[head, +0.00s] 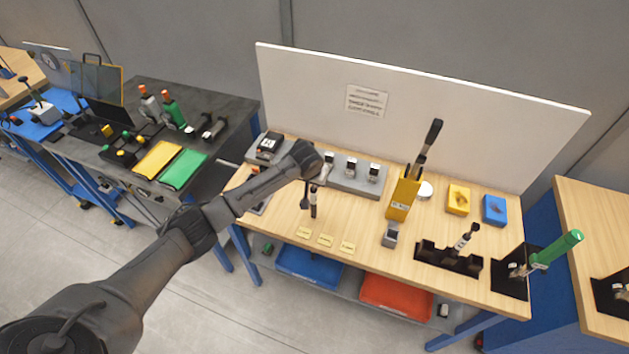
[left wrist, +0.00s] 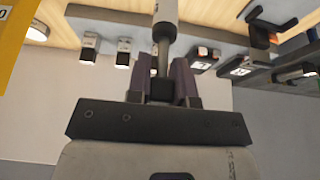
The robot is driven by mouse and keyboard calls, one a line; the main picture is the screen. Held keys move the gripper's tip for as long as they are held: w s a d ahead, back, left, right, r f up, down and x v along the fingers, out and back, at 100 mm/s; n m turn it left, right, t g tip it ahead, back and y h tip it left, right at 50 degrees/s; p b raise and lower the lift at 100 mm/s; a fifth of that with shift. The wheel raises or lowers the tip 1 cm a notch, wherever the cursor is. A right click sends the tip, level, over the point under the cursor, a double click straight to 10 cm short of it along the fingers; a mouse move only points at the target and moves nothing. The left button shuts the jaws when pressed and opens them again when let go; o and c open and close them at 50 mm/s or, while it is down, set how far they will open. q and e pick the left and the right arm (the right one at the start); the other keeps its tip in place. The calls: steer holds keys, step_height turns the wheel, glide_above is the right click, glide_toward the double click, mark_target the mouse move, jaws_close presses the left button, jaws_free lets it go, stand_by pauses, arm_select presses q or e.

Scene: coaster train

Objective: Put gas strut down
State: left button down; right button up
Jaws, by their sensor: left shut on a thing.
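My left gripper (left wrist: 162,90) is shut on a gas strut in the left wrist view. The strut has a light grey cylinder (left wrist: 165,14) and a thin dark rod section between the dark fingers. In the head view my left arm reaches in over the wooden bench (head: 285,216), and a dark, slim upright piece with a pale band, apparently the strut (head: 313,207), hangs below the wrist. The wrist hides most of the gripper there. I cannot tell whether the strut's lower end touches the bench. My right gripper is not in view.
A grey block rail (head: 345,185) stands behind the strut. To the right are a yellow holder (head: 403,196), a small grey block (head: 390,235), a black rack (head: 447,260) and a green-handled tool (head: 557,249). Yellow labels (head: 325,240) lie near the front edge. A white board (head: 420,110) stands behind.

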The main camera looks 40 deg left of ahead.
arm_select(q)
steer(key=shift+f, duration=0.6)
steer(key=c, duration=1)
jaws_free()
